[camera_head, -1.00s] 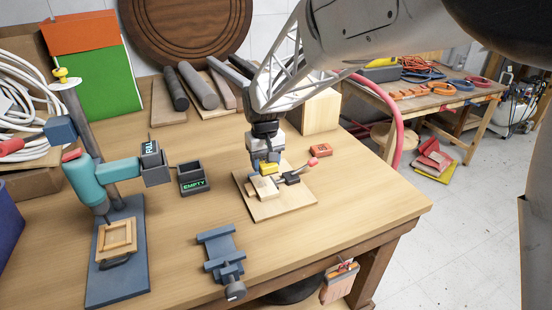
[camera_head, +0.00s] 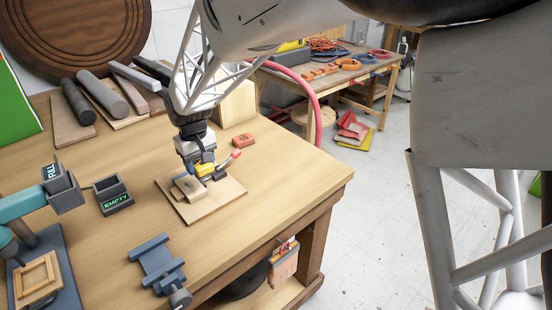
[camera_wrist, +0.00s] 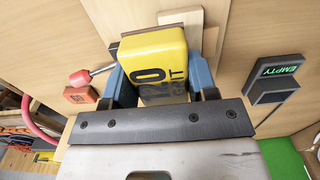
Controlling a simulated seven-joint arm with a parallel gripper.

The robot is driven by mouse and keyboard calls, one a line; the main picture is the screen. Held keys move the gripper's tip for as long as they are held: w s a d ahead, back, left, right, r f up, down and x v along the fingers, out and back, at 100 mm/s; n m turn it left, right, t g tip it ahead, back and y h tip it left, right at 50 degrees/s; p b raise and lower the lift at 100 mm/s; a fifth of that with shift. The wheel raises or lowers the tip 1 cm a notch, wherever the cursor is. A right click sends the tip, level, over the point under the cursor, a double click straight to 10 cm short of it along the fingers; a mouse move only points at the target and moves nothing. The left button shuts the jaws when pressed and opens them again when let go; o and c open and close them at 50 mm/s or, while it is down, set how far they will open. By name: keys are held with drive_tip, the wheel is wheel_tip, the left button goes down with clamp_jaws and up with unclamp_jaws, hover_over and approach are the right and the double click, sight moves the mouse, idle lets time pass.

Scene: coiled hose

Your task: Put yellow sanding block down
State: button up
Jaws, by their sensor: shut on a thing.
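The yellow sanding block (camera_head: 204,169) is gripped by my gripper (camera_head: 203,163), low over a thin wooden board (camera_head: 229,191) on the workbench. In the wrist view the yellow block (camera_wrist: 158,55), with dark printing ending in "GRIT", sits between the two blue fingers of my gripper (camera_wrist: 160,75). A pale wooden piece (camera_head: 186,188) lies on the board beside the block. I cannot tell whether the yellow block touches the board, as its underside is hidden.
A red-handled clamp (camera_head: 236,154) is close by the gripper, with an orange block (camera_head: 243,139) behind it. An "EMPTY" bin (camera_head: 114,197) and a blue-grey vise (camera_head: 160,266) stand to the left.

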drive_tip(key=d+f, duration=0.1)
drive_tip(key=d, duration=0.7)
drive_tip(key=s+d+f, duration=0.1)
drive_tip(key=d+f, duration=0.1)
drive_tip(key=d, duration=0.7)
drive_tip(key=s+d+f, duration=0.1)
drive_tip(key=d+f, duration=0.1)
drive_tip(key=d, duration=0.6)
drive_tip(key=shift+s+d+f, duration=0.15)
drive_tip(key=shift+d, duration=0.1)
hover_over(278, 171)
drive_tip(key=shift+f, duration=0.75)
drive_tip(key=shift+f, duration=0.1)
drive_tip(key=shift+f, duration=1.65)
drive_tip(key=shift+s+f, duration=0.1)
drive_tip(key=shift+f, duration=0.35)
